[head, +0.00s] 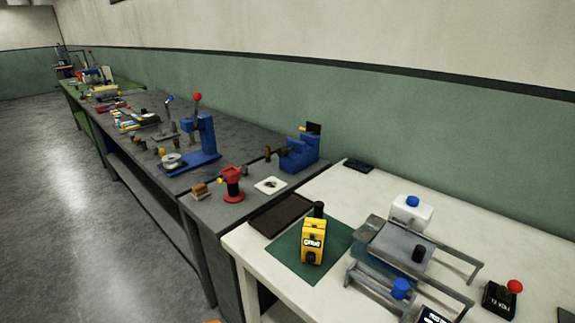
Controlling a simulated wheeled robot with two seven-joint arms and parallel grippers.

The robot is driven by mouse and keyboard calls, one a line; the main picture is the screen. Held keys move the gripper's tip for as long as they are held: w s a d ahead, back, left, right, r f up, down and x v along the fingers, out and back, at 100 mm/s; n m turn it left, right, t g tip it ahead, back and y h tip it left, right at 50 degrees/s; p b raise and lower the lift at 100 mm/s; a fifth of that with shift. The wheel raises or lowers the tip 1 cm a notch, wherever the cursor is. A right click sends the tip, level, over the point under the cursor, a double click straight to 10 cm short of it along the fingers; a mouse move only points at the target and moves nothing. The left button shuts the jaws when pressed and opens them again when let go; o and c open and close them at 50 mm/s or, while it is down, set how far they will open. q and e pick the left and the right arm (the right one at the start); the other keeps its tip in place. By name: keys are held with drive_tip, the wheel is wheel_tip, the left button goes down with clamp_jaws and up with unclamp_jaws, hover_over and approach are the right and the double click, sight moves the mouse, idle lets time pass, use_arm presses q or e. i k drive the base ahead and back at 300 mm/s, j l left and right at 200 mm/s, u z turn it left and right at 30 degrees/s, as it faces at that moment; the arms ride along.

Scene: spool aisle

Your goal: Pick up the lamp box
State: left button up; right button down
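No label that I can read names a lamp box, so I cannot tell for sure which thing it is. A small black box (498,299) with a red ball-shaped top and pale lettering stands at the right of the white table. A yellow box (313,242) with dark lettering and a black knob on top stands upright on a green mat (286,250). Another dark box (431,316) with pale lettering is cut off by the bottom edge.
A grey metal stand (403,244) fills the white table's middle, with a white blue-capped container (411,214) behind it. A dark tray (281,215) lies left. A grey bench (228,133) with blue tools and a red spool (233,186) runs left. The floor (60,220) is clear.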

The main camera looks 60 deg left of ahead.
sight(313, 237)
drive_tip(key=u, duration=1.55)
drive_tip(key=k+l+z, duration=0.1)
drive_tip(key=l, duration=0.25)
drive_tip(key=k+l+z, duration=0.1)
drive_tip(key=l, duration=0.25)
